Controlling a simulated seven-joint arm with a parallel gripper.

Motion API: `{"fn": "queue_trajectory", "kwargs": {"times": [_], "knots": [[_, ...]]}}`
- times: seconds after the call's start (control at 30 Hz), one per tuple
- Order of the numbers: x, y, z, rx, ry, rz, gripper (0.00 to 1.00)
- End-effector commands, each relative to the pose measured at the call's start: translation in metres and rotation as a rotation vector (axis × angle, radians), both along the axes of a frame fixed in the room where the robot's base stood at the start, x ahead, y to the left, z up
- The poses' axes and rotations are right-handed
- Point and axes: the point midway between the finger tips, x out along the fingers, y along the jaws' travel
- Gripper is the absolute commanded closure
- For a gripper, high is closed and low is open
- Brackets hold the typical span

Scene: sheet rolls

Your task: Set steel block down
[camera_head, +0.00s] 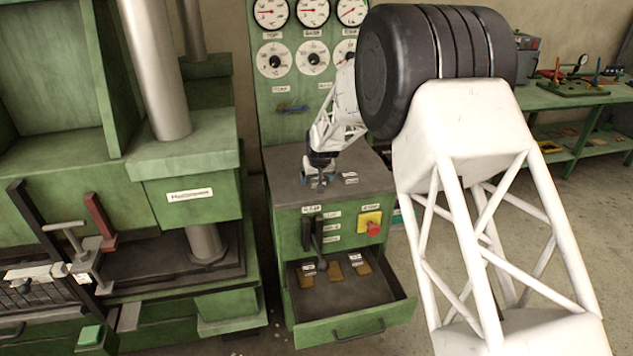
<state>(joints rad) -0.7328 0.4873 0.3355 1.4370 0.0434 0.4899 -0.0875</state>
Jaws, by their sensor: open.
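My gripper (320,184) is small and far off, pointing down just over the grey top of the green control cabinet (285,165). Its jaws are open. A small dark block with a white label (350,178), perhaps a steel block, lies on the cabinet top just right of the gripper. Whether another block stands between or under the fingers cannot be told at this size. The open drawer (345,332) below holds several small pieces, a labelled dark one (308,269) and brownish ones (335,271).
A green panel with gauges (272,60) rises behind the cabinet. A lever (317,232) and a red button on yellow (373,227) are on the cabinet front. A green press machine (190,200) stands left. A green bench (570,98) stands at the back right. My arm covers the right middle.

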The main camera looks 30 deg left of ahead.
Motion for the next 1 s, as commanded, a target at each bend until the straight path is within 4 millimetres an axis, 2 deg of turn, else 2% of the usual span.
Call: {"fn": "queue_trajectory", "kwargs": {"times": [0.37, 0.47, 0.9, 0.93, 1.0], "knots": [[0.0000, 0.0000, 0.0001, 0.000, 0.000, 0.000, 0.11], [0.0000, 0.0000, 0.0001, 0.000, 0.000, 0.000, 0.23], [0.0004, 0.0003, 0.0015, 0.001, -0.001, 0.000, 0.90], [0.0004, 0.0003, 0.0015, 0.001, -0.001, 0.000, 0.93], [0.0004, 0.0003, 0.0015, 0.001, -0.001, 0.000, 0.94]]}}
